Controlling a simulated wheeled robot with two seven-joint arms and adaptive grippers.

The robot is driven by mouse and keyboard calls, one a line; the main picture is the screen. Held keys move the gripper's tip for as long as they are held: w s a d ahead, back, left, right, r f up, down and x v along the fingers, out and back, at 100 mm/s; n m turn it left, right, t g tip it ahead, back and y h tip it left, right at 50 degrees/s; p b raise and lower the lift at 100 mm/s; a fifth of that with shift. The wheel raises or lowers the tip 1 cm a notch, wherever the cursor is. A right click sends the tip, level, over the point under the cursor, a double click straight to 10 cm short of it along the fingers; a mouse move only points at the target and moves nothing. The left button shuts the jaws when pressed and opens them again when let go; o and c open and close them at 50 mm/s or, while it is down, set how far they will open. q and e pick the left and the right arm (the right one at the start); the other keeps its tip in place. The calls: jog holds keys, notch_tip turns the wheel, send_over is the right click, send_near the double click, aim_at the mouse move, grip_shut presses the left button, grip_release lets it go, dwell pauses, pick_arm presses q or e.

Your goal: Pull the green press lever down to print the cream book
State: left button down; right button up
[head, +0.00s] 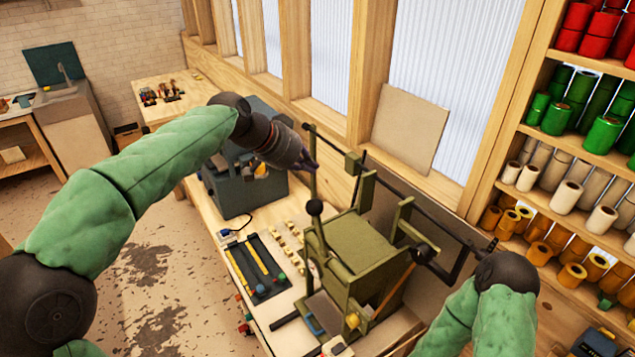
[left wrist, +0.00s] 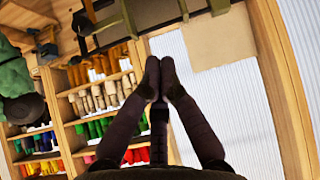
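The olive-green press (head: 355,245) stands on the wooden bench, with upright posts and dark bars above its body. A dark round knob (head: 314,207) stands on a stem at its near left side. Which bar is the lever I cannot tell for certain. My left gripper (head: 312,166) is beside the thin upright at the press's left, above the knob; contact cannot be told. In the left wrist view its fingertips (left wrist: 159,66) are together with nothing visible between them. My right arm comes in at lower right; its gripper is hidden. I cannot make out a cream book.
A blue-grey machine (head: 240,185) stands on the bench behind my left forearm. A dark tray (head: 257,268) with yellow strips lies left of the press. Shelves of coloured foil rolls (head: 567,197) rise at right. A tan board (head: 410,128) leans against the window.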

pick_arm(q)
notch_tip(320, 180, down, 9)
jog(key=w+d+p, duration=0.1)
jog(key=d+p, duration=0.1)
jog(key=shift+w+d+r, duration=0.15)
jog(key=shift+w+d, duration=0.15)
jog(key=shift+w, duration=0.05)
dwell(0.5)
jog(key=shift+a, duration=0.1)
